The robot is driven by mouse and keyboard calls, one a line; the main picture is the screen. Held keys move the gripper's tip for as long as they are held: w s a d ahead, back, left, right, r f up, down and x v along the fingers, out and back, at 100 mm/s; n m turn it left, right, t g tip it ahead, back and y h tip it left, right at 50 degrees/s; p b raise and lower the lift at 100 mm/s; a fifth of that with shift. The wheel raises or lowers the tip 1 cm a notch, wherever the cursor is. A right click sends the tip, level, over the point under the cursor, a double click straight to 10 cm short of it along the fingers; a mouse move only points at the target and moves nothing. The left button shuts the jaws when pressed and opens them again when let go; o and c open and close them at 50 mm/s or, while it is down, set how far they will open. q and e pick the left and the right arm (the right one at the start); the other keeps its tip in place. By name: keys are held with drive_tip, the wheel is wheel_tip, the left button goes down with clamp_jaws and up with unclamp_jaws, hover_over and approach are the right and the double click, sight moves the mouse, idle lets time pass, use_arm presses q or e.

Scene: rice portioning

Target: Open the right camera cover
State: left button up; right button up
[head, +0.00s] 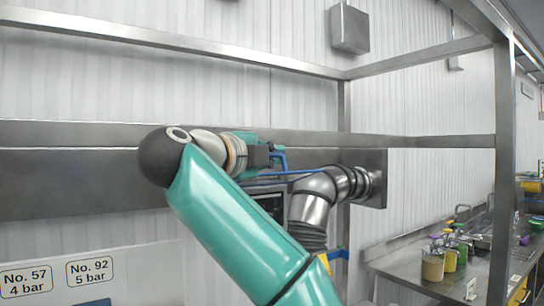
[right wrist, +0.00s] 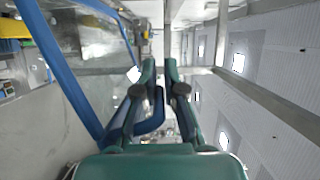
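My right gripper (head: 276,158) is in the middle of the head view, at the end of its teal arm. It points right, with blue parts at its end. I cannot pick out the right camera cover in either view. My left gripper is not in view.
A steel beam (head: 70,135) runs behind the arm. A dark-framed unit (head: 271,205) is partly hidden behind it. A grey box (head: 349,28) hangs on the ribbed wall. A bench (head: 400,275) with several coloured containers is at the right. Blue bars (right wrist: 65,75) lie left of the fingers.

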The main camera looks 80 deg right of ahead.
drive_tip(key=shift+o, duration=0.6)
drive_tip(key=shift+w, duration=0.1)
drive_tip(key=shift+f, duration=0.1)
drive_tip(key=shift+w+a, duration=0.2)
drive_tip(key=shift+a, duration=0.15)
drive_tip(key=v, duration=0.6)
drive_tip(key=shift+a, duration=0.35)
drive_tip(key=shift+w+a, duration=0.1)
